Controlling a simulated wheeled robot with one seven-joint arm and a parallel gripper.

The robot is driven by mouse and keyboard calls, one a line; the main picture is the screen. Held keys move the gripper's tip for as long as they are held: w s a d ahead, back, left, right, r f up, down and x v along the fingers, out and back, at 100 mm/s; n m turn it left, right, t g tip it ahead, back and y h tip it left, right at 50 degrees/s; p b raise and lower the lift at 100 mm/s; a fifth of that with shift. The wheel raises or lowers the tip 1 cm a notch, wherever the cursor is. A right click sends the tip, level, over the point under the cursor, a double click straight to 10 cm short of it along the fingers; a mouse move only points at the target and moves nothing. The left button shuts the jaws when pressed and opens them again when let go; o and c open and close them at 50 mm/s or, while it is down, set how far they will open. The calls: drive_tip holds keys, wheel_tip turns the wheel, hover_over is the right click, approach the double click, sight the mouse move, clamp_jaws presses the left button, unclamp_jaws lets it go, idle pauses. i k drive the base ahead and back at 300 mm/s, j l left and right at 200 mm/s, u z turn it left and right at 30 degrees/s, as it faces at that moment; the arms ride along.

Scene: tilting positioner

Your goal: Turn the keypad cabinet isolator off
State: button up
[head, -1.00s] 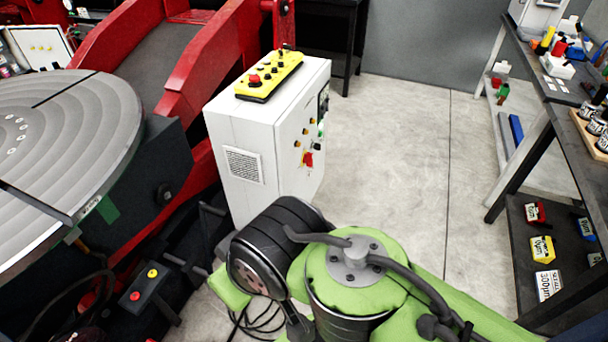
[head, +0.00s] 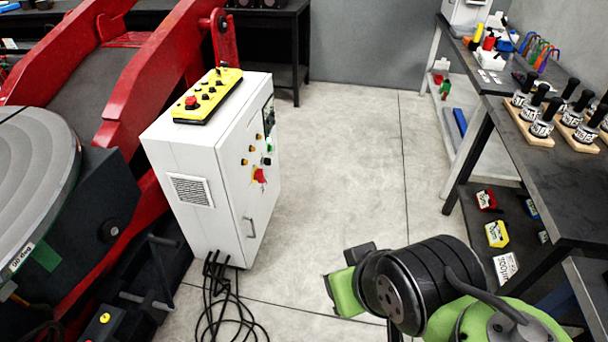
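The white cabinet (head: 190,215) stands on the floor left of centre. A keypad cannot be made out clearly. My green and black arm is at the lower right, well apart from the cabinet. My gripper's fingers do not show in the view.
A yellow pendant (head: 209,96) lies on the cabinet top. Black cables (head: 226,305) coil on the floor below it. The red positioner (head: 150,80) with its round table is at left. A dark workbench (head: 570,175) stands at right. Floor between is clear.

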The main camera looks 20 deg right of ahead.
sight(258, 174)
drive_tip(key=i+l+u, duration=0.45)
drive_tip(key=i+u, duration=0.2)
drive_tip(key=i+l+u, duration=0.4)
drive_tip(key=l+u, duration=0.25)
drive_tip(key=i+l+u, duration=0.15)
drive_tip(key=l+u, duration=0.15)
drive_tip(key=l, duration=0.25)
drive_tip(key=i+l+u, duration=0.1)
drive_tip(key=l+u, duration=0.25)
drive_tip(key=l, duration=0.1)
